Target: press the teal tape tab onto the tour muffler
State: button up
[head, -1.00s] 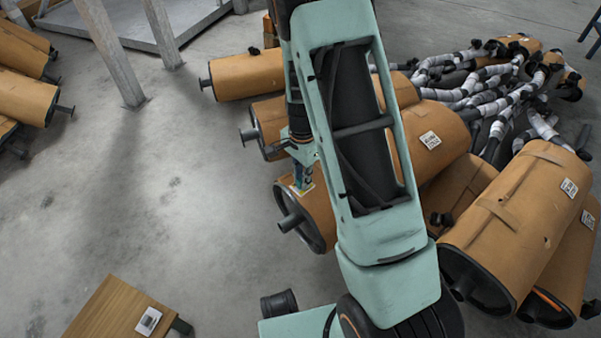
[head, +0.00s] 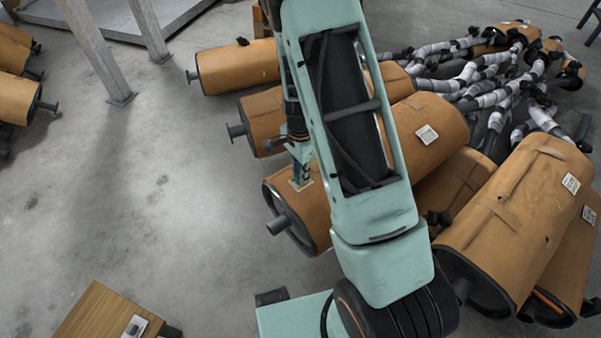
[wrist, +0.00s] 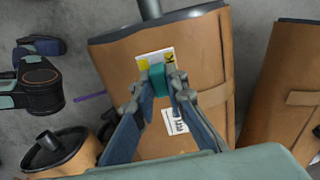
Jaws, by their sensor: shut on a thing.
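A brown-wrapped muffler with dark end caps (head: 318,215) lies under my gripper in the head view. In the wrist view the same muffler (wrist: 205,65) fills the middle. It bears a white and yellow label (wrist: 155,57) near its capped end and a white printed label (wrist: 176,122) further along. I cannot read which muffler it is. My gripper (wrist: 158,82) is shut on the teal tape tab (wrist: 158,80), which sits between the fingertips just over the yellow label's edge. I cannot tell whether the tab touches the wrapping. In the head view my gripper (head: 300,178) is partly behind my arm.
More mufflers lie close by, such as one behind (head: 238,67) and one at right (head: 510,215). Grey banded pipes (head: 470,85) tangle at upper right. A wooden top (head: 95,310) is at lower left. Bare floor (head: 130,200) is left of my gripper.

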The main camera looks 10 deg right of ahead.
aim_at(301, 194)
jog(key=shift+f+b, duration=2.2)
jog(key=shift+f, duration=0.9)
jog(key=shift+f, duration=0.3)
jog(key=shift+r, duration=0.45)
jog(key=shift+f, duration=0.6)
jog(key=shift+r, duration=0.15)
jog(key=shift+r+p, duration=2.75)
jog(key=shift+r, duration=0.75)
